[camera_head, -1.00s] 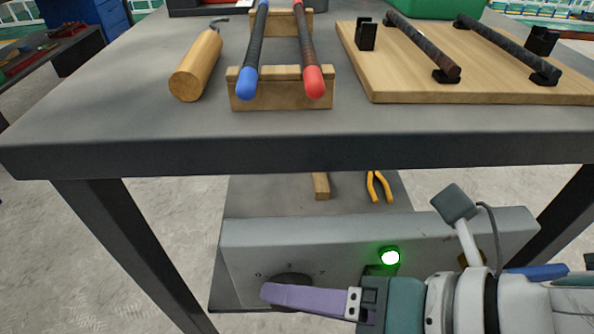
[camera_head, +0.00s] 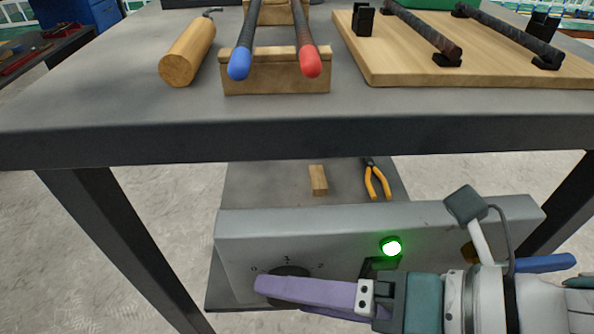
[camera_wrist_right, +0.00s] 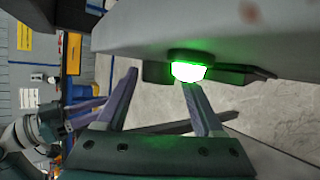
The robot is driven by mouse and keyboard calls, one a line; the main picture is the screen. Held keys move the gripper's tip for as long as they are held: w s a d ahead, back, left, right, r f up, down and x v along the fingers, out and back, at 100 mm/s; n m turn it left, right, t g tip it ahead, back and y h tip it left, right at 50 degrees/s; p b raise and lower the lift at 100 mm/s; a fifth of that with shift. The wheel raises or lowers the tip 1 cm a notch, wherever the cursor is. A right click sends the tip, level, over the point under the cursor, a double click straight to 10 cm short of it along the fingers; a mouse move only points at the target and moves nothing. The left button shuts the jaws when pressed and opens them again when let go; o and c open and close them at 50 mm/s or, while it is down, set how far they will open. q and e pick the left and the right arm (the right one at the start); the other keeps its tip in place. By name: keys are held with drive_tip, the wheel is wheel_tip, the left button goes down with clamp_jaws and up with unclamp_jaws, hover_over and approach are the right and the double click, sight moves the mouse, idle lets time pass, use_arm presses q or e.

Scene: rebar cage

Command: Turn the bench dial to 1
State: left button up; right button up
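The bench dial (camera_head: 288,271) is a dark round knob on the front of a grey panel (camera_head: 240,230) under the table. Small marks stand around it, a 0 at left, a 2 at right and a blurred one at top. My right gripper (camera_head: 258,286) lies across the dial's lower part and hides it, so its pointer setting and any contact cannot be told. In the right wrist view its two purple fingers (camera_wrist_right: 160,80) stand apart, with nothing seen held between them. My left gripper shows small at the left of that view (camera_wrist_right: 88,112); its opening is unclear.
A lit green lamp (camera_head: 391,247) sits on the panel right of the dial, close to my right gripper. The table edge (camera_head: 300,143) overhangs above. Pliers (camera_head: 376,182) and a wooden block (camera_head: 318,180) lie on the shelf behind the panel.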

drive_tip(key=shift+o, duration=0.8)
drive_tip(key=shift+r, duration=0.1)
drive_tip(key=p+v, duration=0.2)
drive_tip(key=v, duration=0.8)
drive_tip(key=shift+p, duration=0.3)
